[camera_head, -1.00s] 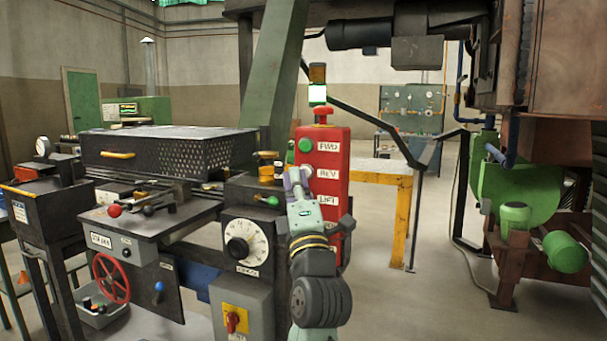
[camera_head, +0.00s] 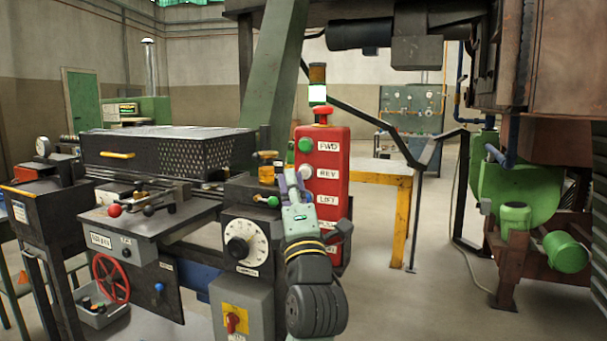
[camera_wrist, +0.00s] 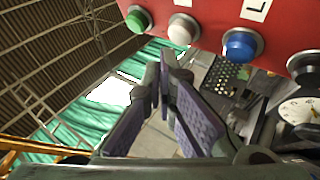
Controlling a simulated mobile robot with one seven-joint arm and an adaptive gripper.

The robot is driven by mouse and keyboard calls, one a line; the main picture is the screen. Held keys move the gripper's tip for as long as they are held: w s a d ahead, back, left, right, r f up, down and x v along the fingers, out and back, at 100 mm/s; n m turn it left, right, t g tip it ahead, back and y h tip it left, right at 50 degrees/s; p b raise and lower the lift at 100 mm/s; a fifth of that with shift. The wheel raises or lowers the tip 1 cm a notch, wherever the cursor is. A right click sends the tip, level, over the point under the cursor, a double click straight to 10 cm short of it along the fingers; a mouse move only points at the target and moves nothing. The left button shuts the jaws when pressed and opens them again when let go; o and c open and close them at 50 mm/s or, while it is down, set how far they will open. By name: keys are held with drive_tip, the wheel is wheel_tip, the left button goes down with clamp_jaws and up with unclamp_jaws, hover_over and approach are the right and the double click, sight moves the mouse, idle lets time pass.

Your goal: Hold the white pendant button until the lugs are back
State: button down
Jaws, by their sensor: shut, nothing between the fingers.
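The red pendant box (camera_head: 327,160) hangs in the middle of the head view, with a red knob on top and labels including FWD and REV. Its white button (camera_head: 306,171) sits beside REV, below a green button (camera_head: 305,145). In the wrist view the white button (camera_wrist: 183,30) lies between the green and blue buttons. My gripper (camera_head: 292,178) is shut and empty, its fingertips just left of the white button in the head view. In the wrist view my fingertips (camera_wrist: 168,58) are close below it; contact cannot be told. I cannot make out the lugs.
A lamp (camera_head: 317,94) stands above the pendant. A dial panel (camera_head: 243,245) and dark bench with a red handwheel (camera_head: 111,278) are at the left. A yellow-legged table (camera_head: 400,220) stands behind. Green machinery (camera_head: 515,190) is at the right. Floor right of the pendant is clear.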

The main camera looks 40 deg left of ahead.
drive_tip(key=s, duration=0.2)
drive_tip(key=s+d, duration=0.1)
drive_tip(key=s, duration=0.1)
drive_tip(key=shift+s+d, duration=0.1)
drive_tip(key=shift+s, duration=0.3)
idle(0.4)
